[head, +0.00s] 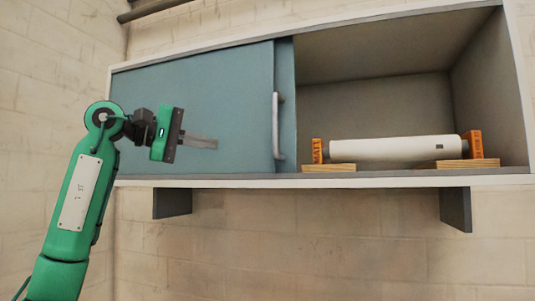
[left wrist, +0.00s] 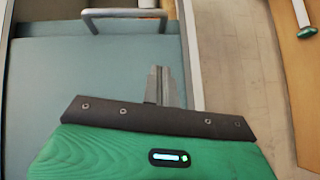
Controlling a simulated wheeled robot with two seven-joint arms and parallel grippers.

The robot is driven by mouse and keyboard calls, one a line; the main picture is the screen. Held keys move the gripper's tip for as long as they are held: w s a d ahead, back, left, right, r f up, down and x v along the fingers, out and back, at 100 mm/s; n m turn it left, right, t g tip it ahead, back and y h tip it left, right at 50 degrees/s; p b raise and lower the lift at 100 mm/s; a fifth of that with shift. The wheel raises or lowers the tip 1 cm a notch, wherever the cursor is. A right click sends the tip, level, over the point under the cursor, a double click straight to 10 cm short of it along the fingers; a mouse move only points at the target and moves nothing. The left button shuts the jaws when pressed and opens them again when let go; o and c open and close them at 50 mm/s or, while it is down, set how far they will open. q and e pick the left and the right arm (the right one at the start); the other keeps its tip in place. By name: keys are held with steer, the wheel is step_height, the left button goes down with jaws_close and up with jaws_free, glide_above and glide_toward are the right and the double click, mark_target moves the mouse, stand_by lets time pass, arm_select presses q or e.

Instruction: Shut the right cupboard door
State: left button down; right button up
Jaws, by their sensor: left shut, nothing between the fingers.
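The wall cupboard (head: 330,182) has blue-grey sliding panels over its left part. The large front panel (head: 200,90) also fills the left of the left wrist view (left wrist: 100,75). A narrow strip of a second panel (head: 286,70) shows at its right edge. A grey upright bar handle (head: 277,125) stands at this edge; which panel carries it is hard to tell. It also shows in the left wrist view (left wrist: 124,15). The right part of the cupboard is open. My left gripper (head: 214,144) is shut and empty, in front of the large panel, left of the handle. Contact cannot be told.
Inside the open part, a white roll (head: 395,149) lies between orange end blocks (head: 472,144) on wooden strips (head: 329,168). Dark brackets (head: 455,209) support the cupboard on a pale block wall. In the left wrist view, a brown surface (left wrist: 295,90) is at the right.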

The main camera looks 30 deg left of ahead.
arm_select(q)
steer(key=p, duration=0.4)
glide_toward(284, 150)
steer(key=shift+w+a+f, duration=0.35)
steer(key=shift+w+f, duration=0.35)
steer(key=shift+f, duration=0.05)
steer(key=shift+w+d+f+p, duration=0.1)
steer(key=shift+d+f+p, duration=0.1)
steer(key=shift+d, duration=0.35)
steer(key=shift+w+d+f+p, duration=0.1)
steer(key=shift+d+p, duration=0.1)
steer(key=shift+d, duration=0.4)
steer(key=shift+s+d+f, duration=0.1)
steer(key=shift+s+d, duration=0.05)
steer(key=shift+d, duration=0.3)
steer(key=shift+w+d+f, duration=0.1)
steer(key=shift+w+d, duration=0.05)
steer(key=shift+w, duration=0.05)
